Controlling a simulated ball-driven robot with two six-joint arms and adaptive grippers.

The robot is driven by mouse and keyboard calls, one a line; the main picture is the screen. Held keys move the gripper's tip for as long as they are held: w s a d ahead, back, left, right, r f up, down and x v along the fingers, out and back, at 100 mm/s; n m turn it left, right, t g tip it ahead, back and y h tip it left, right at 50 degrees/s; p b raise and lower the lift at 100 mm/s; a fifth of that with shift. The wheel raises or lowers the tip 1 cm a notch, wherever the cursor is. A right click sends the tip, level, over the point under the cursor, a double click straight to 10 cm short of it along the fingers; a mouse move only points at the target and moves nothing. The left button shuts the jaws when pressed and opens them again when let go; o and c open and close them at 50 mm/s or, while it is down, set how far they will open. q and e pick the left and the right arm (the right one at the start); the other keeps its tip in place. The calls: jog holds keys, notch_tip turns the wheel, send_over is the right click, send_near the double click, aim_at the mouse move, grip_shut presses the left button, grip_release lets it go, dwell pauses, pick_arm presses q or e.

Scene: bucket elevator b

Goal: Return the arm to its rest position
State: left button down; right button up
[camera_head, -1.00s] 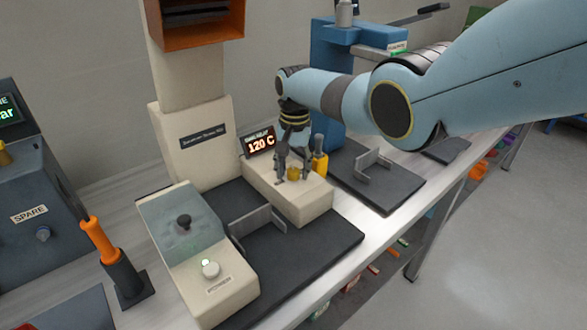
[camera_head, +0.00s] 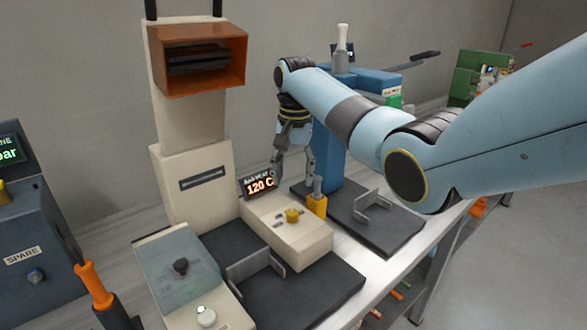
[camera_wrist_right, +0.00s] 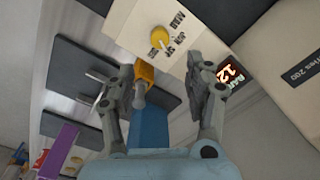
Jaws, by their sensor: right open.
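My right gripper (camera_head: 293,177) hangs from the light-blue arm that comes in from the right. It is open and empty, above and behind the cream control box with a yellow knob (camera_head: 292,216). Its two fingers are apart in the right wrist view (camera_wrist_right: 165,95), where the yellow knob (camera_wrist_right: 160,37) shows beyond them. My left gripper does not show.
A yellow-orange tool holder (camera_head: 317,206) stands close to the right of the gripper. A cream press with an orange hood (camera_head: 201,60) rises at left, and a blue machine (camera_head: 330,160) stands behind the gripper. An orange-handled tool (camera_head: 93,284) is at front left. Open floor lies at right.

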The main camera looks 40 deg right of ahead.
jog(key=shift+r, duration=0.65)
